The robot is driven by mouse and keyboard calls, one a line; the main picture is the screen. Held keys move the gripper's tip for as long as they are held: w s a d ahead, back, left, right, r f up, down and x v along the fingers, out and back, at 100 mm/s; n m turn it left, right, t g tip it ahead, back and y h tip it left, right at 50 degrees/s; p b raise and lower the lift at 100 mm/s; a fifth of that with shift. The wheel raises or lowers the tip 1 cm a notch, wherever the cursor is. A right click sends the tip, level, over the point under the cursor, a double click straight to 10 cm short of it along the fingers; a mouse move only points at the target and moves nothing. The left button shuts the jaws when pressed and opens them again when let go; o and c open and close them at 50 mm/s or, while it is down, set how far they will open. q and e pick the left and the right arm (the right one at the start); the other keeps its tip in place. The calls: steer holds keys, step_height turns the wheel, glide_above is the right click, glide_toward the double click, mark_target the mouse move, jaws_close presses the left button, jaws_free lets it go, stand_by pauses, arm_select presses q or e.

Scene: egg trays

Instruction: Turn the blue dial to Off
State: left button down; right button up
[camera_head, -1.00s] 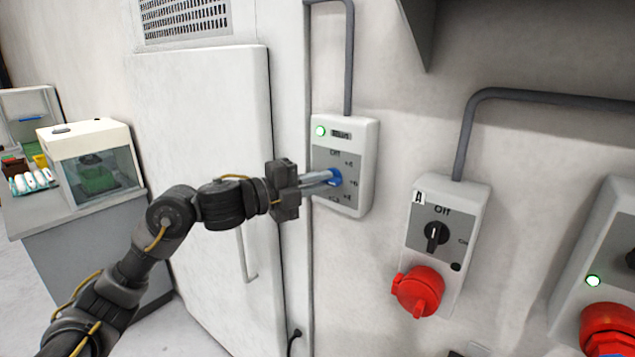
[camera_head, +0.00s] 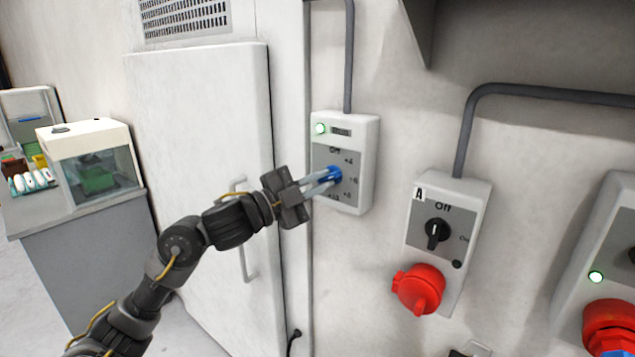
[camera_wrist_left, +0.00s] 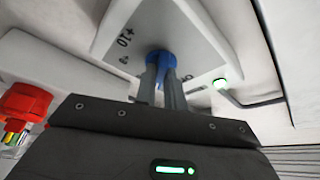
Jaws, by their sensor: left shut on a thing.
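The blue dial (camera_head: 334,174) sits on the grey face of a white control box (camera_head: 364,165) on the wall. "Off" is printed above the dial, with plus-numbered marks down its right side. A green light glows at the box's upper left. My left gripper (camera_head: 328,180) is shut on the dial, its jaws tilted. In the left wrist view, both fingers (camera_wrist_left: 163,82) reach up to the dial (camera_wrist_left: 160,58). The fingers cover part of the dial, so I cannot tell which mark it points to. My right gripper is not in view.
A second box (camera_head: 478,200) with a black switch and a red socket (camera_head: 419,289) is to the right. Another box (camera_head: 580,262) stands at the right edge. A white door (camera_head: 200,130) is left of the dial box. A counter (camera_head: 85,230) carries a glass-fronted case (camera_head: 85,150).

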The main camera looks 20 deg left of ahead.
arm_select(q)
steer(key=n+t, duration=0.1)
steer(key=n, duration=0.2)
steer(key=shift+d+n+t, duration=0.1)
steer(key=shift+n+t, duration=0.2)
steer(key=n+t+y+p, duration=0.1)
steer(key=n, duration=0.2)
steer(key=shift+f+n, duration=0.1)
steer(key=shift+n, duration=0.2)
steer(key=n+t+y+p, duration=0.1)
steer(key=n, duration=0.2)
steer(key=n+t+y+p, duration=0.1)
steer(key=n, duration=0.2)
steer(key=n+t+y+p, duration=0.1)
steer(key=n, duration=0.2)
steer(key=shift+s+d+y+p, duration=0.15)
steer(key=shift+d+y+p, duration=0.1)
steer(key=shift+y+p, duration=0.15)
steer(key=shift+n, duration=0.3)
steer(key=c, duration=1.5)
jaws_free()
steer(key=shift+f, duration=0.1)
steer(key=shift+b+v, duration=1.8)
steer(key=shift+v, duration=3.6)
